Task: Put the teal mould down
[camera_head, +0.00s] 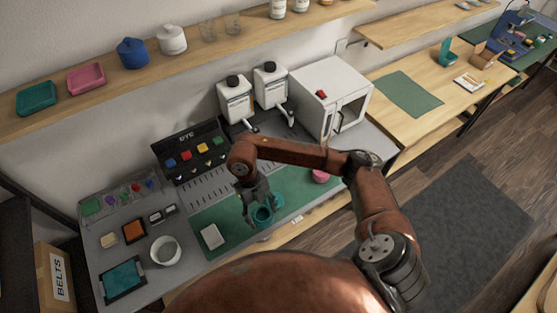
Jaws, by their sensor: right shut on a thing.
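The teal mould (263,216) is a small round cup-like piece above or on the green mat (215,215). My right gripper (254,211) points down at it and is shut on it. The fingers cover part of its left side. I cannot tell whether its underside touches the mat. A second teal round piece (277,200) is close behind it to the right. My left gripper is not in view.
A white block (212,237) lies on the mat's left part, and a pink round piece (320,176) is at its right. A white bowl (166,250) stands left of the mat. White dispensers (236,100) and a white oven (325,95) stand behind.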

